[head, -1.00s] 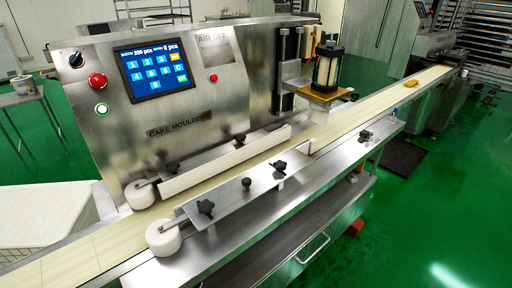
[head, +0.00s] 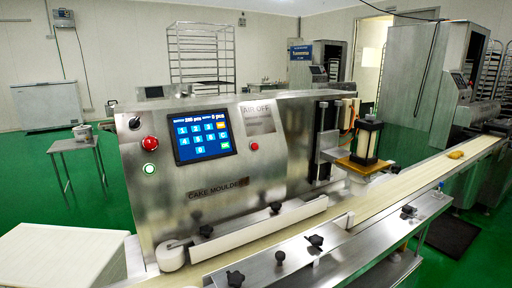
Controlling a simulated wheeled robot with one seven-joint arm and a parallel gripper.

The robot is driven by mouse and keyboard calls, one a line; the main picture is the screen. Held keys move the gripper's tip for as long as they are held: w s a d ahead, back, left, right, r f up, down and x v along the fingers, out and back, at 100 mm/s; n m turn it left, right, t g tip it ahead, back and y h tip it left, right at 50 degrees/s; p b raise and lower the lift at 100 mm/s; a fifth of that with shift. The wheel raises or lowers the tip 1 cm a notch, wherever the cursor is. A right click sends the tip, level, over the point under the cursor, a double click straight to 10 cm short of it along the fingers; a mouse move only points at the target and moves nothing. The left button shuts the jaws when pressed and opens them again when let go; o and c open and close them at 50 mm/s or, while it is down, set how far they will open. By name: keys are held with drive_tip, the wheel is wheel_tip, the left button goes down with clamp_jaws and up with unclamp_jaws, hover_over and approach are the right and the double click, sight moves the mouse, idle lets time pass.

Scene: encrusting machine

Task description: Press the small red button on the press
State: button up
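The press is a steel machine labelled "CAKE MOULDER" (head: 190,211) in the head view, left of the middle. A small red button (head: 254,146) sits on its front panel, right of the lit blue touchscreen (head: 202,136) and below the "AIR OFF" label. A larger red button (head: 149,143) is on the panel left of the screen, above a white button with a green ring (head: 149,169). A black knob (head: 135,122) is at the panel's upper left. My gripper is not in view.
A conveyor belt (head: 400,190) runs along the machine's front, with black clamp knobs and white rollers beside it. A yellow piece (head: 456,155) lies on it at the right. A white-topped bin (head: 60,257) stands at lower left. Green floor (head: 30,180) is open at left.

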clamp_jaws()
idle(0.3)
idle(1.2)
